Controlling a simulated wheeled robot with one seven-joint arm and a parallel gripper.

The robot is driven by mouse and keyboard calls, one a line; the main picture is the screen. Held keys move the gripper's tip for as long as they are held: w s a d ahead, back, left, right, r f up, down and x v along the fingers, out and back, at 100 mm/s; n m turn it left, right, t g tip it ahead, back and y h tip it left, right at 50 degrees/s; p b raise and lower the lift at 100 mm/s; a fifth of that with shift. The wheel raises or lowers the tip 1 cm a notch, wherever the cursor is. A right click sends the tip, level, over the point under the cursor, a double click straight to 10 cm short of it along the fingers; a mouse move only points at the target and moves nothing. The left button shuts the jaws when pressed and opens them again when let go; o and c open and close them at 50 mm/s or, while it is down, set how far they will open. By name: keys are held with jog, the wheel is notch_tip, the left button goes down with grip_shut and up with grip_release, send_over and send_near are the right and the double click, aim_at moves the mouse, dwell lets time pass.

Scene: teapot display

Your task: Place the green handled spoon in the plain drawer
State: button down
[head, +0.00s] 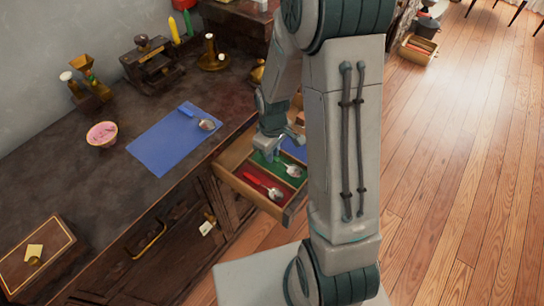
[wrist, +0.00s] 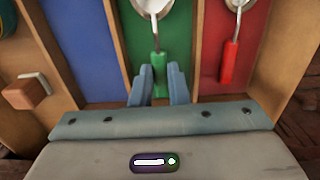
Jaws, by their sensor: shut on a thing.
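The green-handled spoon (wrist: 157,40) is in the drawer's green-lined section, and its silver bowl (head: 293,170) shows in the head view. My gripper (wrist: 156,88) reaches down into the open drawer (head: 232,180), its fingers shut on the spoon's green handle. In the head view my gripper (head: 275,152) is partly hidden by my arm. A red-handled spoon (wrist: 232,50) lies in the adjacent red-lined section; it also shows in the head view (head: 274,193). A blue-lined section (wrist: 85,50) is on the other side and shows no spoon. I cannot tell which drawer is the plain one.
On the dark counter (head: 60,180) lies a blue mat (head: 165,145) with a blue-handled spoon (head: 205,125). A pink bowl (head: 102,134) and a wooden box (head: 35,255) stand nearby. A tag (head: 206,228) hangs on the cabinet front. The wooden floor at right is open.

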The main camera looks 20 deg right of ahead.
jog(key=shift+f, duration=0.8)
jog(key=shift+f, duration=0.15)
jog(key=c, duration=1.4)
grip_release()
notch_tip(320, 180, up, 12)
jog(key=p, duration=0.3)
jog(key=s+r+m+t, duration=0.1)
jog(key=s+r+m, duration=0.6)
jog(key=s+r, duration=0.4)
jog(key=shift+s+d, duration=0.15)
jog(key=shift+s, duration=1.2)
